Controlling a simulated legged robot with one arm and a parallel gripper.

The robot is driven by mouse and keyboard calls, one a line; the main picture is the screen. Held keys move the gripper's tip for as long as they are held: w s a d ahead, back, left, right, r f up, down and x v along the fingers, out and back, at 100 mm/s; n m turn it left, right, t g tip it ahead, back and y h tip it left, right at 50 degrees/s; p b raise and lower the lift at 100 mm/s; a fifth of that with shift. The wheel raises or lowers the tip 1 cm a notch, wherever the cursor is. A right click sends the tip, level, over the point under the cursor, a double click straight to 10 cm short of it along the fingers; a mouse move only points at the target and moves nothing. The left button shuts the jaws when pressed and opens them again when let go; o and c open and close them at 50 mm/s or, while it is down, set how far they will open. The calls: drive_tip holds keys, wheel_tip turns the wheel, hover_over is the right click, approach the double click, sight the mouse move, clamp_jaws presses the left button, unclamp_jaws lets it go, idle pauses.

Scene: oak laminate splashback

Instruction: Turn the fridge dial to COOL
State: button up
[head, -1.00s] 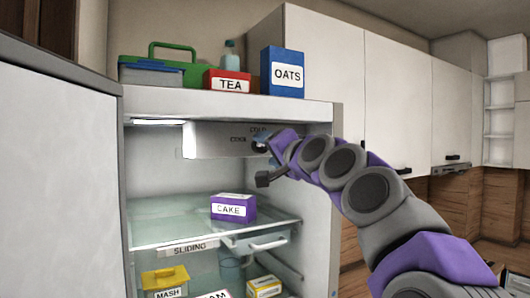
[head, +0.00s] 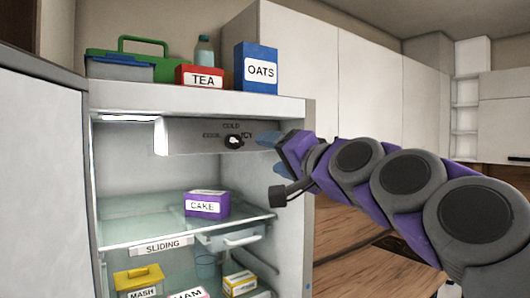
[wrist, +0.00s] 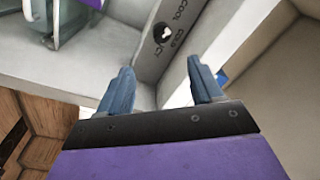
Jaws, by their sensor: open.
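The fridge dial (head: 234,142) is a small black and white knob on the light panel under the fridge top, with COOL at its left, COLD above and ICY at its right. The dial (wrist: 162,33) also shows in the wrist view, beyond my fingertips. I cannot tell which word it points to. My gripper (head: 268,154) is to the right of the dial, apart from it. In the wrist view, my gripper (wrist: 160,82) has its two blue-grey fingers spread with nothing between them.
The fridge (head: 310,190) stands open. A purple CAKE box (head: 207,203) sits on the glass shelf below the dial. A TEA box (head: 200,77), a blue OATS box (head: 256,68) and a green-handled container (head: 165,67) stand on top. The space below the panel is clear.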

drive_tip(key=shift+v, duration=0.95)
drive_tip(key=s+a+f+n+g+h+b, duration=0.15)
drive_tip(key=s+f+g, duration=0.4)
drive_tip(key=f, duration=1.15)
drive_tip(key=s+a+f+n+g+h, duration=0.1)
drive_tip(key=s+f+n+g+h, duration=0.45)
drive_tip(key=f, duration=1.05)
drive_tip(key=s+d+f+m+g+h, duration=0.1)
drive_tip(key=s+d+f+g, duration=0.2)
drive_tip(key=s+d+f, duration=0.3)
drive_tip(key=s+d+f+m+g+h, duration=0.1)
drive_tip(key=s+d+f, duration=0.5)
drive_tip(key=s+f, duration=0.8)
drive_tip(key=s+g+h, duration=0.1)
drive_tip(key=s+g, duration=0.1)
drive_tip(key=s, duration=0.2)
drive_tip(key=shift+d+f+m+g+b, duration=0.25)
drive_tip(key=shift+m+g+b, duration=0.1)
drive_tip(key=shift+m+g, duration=0.05)
drive_tip(key=shift+c, duration=0.5)
